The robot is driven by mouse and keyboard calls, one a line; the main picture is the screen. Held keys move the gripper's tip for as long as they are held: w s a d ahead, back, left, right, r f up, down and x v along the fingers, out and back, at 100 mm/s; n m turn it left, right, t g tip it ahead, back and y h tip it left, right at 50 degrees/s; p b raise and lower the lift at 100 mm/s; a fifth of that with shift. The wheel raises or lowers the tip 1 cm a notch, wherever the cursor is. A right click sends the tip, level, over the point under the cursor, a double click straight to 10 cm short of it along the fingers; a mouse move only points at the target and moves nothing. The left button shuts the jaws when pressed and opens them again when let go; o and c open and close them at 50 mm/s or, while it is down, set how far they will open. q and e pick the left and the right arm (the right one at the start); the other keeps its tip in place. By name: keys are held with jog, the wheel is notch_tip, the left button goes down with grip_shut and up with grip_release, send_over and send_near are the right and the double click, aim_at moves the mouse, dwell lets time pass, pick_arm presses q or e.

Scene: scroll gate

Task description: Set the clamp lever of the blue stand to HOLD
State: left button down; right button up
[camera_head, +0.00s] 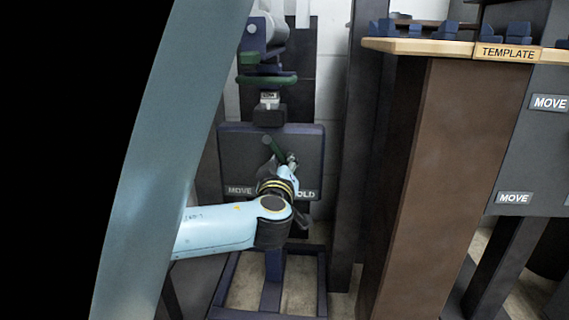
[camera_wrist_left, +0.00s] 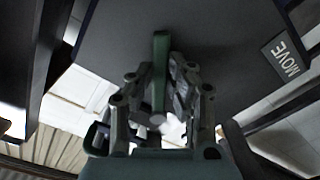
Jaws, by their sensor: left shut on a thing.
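The blue stand's dark panel (camera_head: 235,160) faces me, with a MOVE label (camera_head: 240,190) at its lower left. A second label (camera_head: 307,195) at lower right is partly covered by my wrist; "OLD" shows. The green clamp lever (camera_head: 278,151) slants down and right from a round end (camera_head: 266,141) toward the HOLD side. My left gripper (camera_head: 291,161) is at its lower right end. In the left wrist view the lever (camera_wrist_left: 160,65) stands between the fingers of my left gripper (camera_wrist_left: 161,85), which is shut on it. My right gripper is not in view.
A brown cabinet (camera_head: 430,170) with a wooden top and a TEMPLATE label stands close on the right. A dark post (camera_head: 350,150) rises between it and the stand. The stand's blue floor frame (camera_head: 270,290) lies below my forearm.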

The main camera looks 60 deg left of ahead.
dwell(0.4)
pick_arm(q)
jog(key=c, duration=1.3)
grip_release()
jog(key=v, duration=1.2)
jog(key=shift+w, duration=0.1)
